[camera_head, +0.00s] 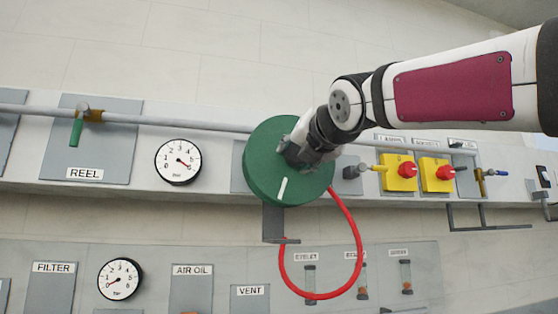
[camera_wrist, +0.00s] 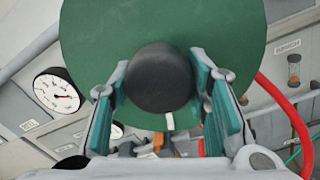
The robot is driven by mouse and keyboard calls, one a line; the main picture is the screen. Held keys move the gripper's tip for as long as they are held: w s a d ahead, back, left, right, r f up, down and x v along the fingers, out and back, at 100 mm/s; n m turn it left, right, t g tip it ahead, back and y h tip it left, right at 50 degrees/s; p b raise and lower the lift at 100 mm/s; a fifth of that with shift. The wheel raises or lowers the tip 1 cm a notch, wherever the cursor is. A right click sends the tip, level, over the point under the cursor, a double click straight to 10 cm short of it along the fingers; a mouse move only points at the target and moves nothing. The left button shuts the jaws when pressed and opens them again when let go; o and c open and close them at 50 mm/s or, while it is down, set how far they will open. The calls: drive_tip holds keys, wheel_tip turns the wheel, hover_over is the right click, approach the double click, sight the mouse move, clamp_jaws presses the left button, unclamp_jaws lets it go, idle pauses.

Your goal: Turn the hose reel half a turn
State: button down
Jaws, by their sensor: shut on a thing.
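The hose reel (camera_head: 262,186) is a green disc on the grey wall rail, with a white mark (camera_head: 282,189) low on its face. A red hose (camera_head: 357,236) hangs in a loop from its right side. In the wrist view the green disc (camera_wrist: 110,30) fills the upper middle, and a black round knob (camera_wrist: 160,78) stands out from it. My gripper (camera_head: 294,155) is at the reel's upper right part in the head view. In the wrist view its fingers (camera_wrist: 163,95) are on both sides of the knob, shut on it. The head view hides the knob behind my gripper.
A pressure gauge (camera_head: 178,162) and a REEL panel with a green-handled valve (camera_head: 77,128) are left of the reel. Yellow boxes with red knobs (camera_head: 405,170) are to the right. A grey bracket (camera_head: 273,222) is below the reel. A pipe (camera_head: 190,122) runs along the rail.

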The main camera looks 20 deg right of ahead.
drive_tip(key=shift+f+n+p, duration=0.1)
drive_tip(key=shift+n+p, duration=0.2)
drive_tip(key=shift+n, duration=0.4)
drive_tip(key=c, duration=0.9)
unclamp_jaws()
drive_tip(key=shift+o, duration=0.2)
drive_tip(key=s, duration=1.2)
drive_tip(key=shift+d, duration=0.2)
